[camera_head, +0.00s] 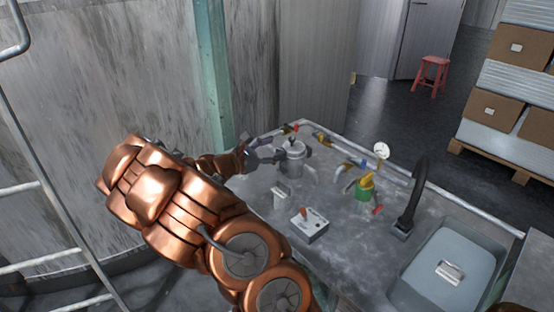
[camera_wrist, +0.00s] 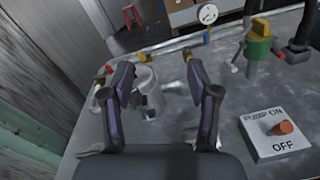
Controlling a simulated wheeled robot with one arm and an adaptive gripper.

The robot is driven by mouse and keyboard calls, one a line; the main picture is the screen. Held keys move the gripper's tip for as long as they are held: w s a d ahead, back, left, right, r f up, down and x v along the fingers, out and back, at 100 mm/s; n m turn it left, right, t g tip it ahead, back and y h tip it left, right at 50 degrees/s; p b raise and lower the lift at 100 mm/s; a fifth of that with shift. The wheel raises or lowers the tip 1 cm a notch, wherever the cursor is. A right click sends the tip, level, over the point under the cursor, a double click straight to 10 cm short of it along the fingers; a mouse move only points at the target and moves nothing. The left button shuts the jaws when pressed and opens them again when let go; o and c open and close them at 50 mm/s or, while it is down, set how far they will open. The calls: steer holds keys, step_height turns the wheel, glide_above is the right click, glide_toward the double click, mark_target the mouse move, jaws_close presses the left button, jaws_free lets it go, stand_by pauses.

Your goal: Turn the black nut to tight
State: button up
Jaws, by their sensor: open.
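My copper arm reaches over the bench from the left, with my gripper (camera_head: 272,149) near the bench's far left part. In the wrist view the two dark purple fingers of my gripper (camera_wrist: 157,65) are spread wide, with nothing held between them. A grey metal fitting (camera_head: 293,157) with a round top stands just past the fingers.
The grey bench (camera_head: 345,247) holds a pump switch box (camera_head: 310,225) with an orange lever, a green and yellow valve (camera_head: 364,187), a white gauge (camera_head: 381,150) and a black curved tap (camera_head: 413,195). A sink basin (camera_head: 447,262) is at right.

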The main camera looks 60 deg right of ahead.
steer(key=w+d+f+n+t+h+b, duration=0.1)
steer(key=w+d+f+n+t, duration=0.15)
steer(key=f, duration=0.25)
steer(key=w+d+f+n+t+b, duration=0.1)
steer(key=w+f+n, duration=0.25)
steer(key=f, duration=0.25)
steer(key=d, duration=0.7)
steer(key=shift+d, duration=0.2)
steer(key=shift+r, duration=0.1)
steer(key=shift+c, duration=0.2)
jaws_close()
